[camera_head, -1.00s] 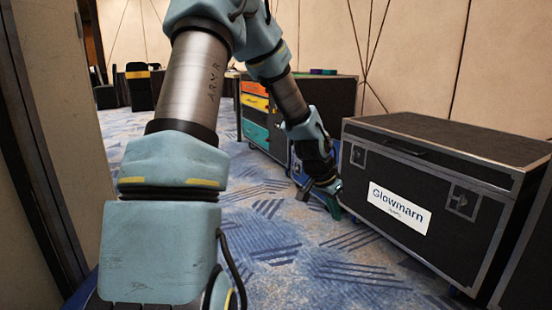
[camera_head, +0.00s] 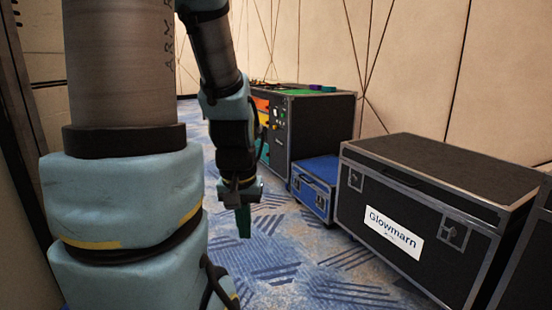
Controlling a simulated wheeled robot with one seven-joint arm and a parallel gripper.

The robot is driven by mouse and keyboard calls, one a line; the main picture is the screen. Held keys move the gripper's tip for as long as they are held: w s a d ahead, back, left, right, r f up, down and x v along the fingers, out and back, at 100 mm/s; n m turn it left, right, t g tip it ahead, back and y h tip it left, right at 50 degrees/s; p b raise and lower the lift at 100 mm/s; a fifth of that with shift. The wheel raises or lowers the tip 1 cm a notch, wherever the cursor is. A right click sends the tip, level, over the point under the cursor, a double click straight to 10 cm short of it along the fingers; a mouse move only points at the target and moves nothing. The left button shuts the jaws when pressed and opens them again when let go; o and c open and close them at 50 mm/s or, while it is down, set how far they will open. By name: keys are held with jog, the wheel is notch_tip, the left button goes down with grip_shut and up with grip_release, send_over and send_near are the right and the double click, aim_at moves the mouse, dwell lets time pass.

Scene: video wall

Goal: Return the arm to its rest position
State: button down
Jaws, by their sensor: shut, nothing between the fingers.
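My arm fills the left half of the head view, with its thick links close to the camera. Its forearm hangs down near the middle of the picture. My gripper (camera_head: 243,221) points down over the carpet, shut, with nothing held. It appears to the left of the blue case and apart from it.
A black flight case labelled Glowmarn (camera_head: 378,215) stands at the right. Blue patterned carpet (camera_head: 300,260) lies open between my arm and the cases.

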notch_tip(320, 180, up, 31)
jog(key=p, duration=2.8)
jog(key=shift+f, duration=0.2)
jog(key=c, duration=1.6)
grip_release()
